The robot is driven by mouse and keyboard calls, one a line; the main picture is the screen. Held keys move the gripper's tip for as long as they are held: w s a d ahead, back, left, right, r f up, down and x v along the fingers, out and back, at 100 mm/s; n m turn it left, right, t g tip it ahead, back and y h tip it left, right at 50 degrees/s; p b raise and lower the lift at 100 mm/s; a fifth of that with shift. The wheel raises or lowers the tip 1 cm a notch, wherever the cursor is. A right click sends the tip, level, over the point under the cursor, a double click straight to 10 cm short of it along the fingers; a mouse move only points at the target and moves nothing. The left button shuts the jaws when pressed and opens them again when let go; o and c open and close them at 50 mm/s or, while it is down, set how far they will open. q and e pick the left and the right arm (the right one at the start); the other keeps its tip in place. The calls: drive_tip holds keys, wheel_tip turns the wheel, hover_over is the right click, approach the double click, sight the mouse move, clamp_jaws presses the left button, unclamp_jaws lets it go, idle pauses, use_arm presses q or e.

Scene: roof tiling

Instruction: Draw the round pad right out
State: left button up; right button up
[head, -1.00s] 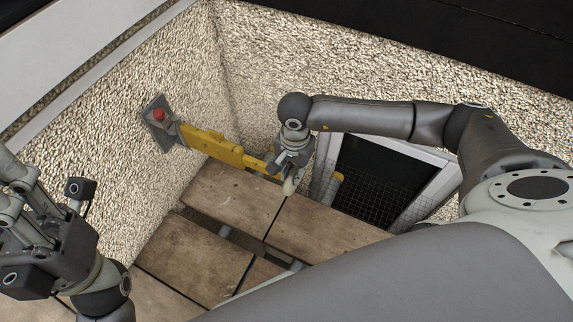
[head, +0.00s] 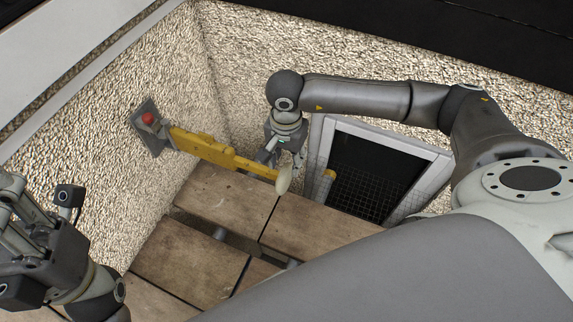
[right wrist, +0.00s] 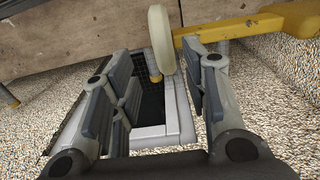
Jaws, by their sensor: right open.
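The round pad (head: 284,180) is a cream disc at the free end of a yellow arm (head: 205,148). The arm is fixed to a grey wall plate with a red knob (head: 148,118). In the right wrist view the pad (right wrist: 159,40) shows nearly edge-on, just beyond the fingertips and roughly in line with the gap. My right gripper (head: 284,156) is open and empty, close above the pad in the head view. It also shows in the right wrist view (right wrist: 162,72). My left gripper (head: 42,210) is at the left edge, away from the pad; its opening is unclear.
A white-framed mesh window (head: 370,175) is in the back wall, to the right of the pad. Wooden slats (head: 225,198) lie below the yellow arm. Rough pebbled walls (head: 270,55) close in the left and back.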

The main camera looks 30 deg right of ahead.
wheel_tip(320, 180, up, 7)
idle(0.3)
drive_tip(key=shift+s, duration=0.1)
